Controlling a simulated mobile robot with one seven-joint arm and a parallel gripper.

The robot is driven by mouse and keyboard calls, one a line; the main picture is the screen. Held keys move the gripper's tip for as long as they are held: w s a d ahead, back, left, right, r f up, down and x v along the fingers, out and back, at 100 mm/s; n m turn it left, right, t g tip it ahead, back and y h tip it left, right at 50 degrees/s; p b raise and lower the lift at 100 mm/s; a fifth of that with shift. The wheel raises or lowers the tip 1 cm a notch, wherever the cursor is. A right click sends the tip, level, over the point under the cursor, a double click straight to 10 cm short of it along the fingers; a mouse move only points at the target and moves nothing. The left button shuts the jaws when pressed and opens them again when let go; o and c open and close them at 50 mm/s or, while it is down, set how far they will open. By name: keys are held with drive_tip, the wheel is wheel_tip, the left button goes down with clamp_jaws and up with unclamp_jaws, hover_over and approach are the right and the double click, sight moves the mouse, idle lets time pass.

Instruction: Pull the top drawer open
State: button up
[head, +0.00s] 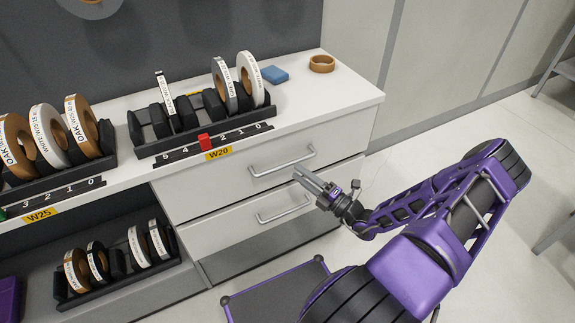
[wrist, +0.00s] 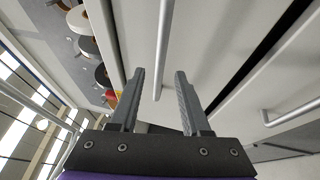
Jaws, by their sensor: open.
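The top drawer (head: 335,135) is a white front under the counter and looks shut. Its grey bar handle (head: 282,161) runs across the front.
On the white counter (head: 325,92) are a rack of tape rolls (head: 190,120) with a red slider (head: 204,142), a blue block (head: 274,74) and a brown ring (head: 322,63). A lower shelf at left holds more rolls (head: 77,271). Floor at right is mostly clear.

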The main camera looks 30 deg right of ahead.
sight(288, 165)
drive_tip(key=shift+x, duration=2.75)
clamp_jaws()
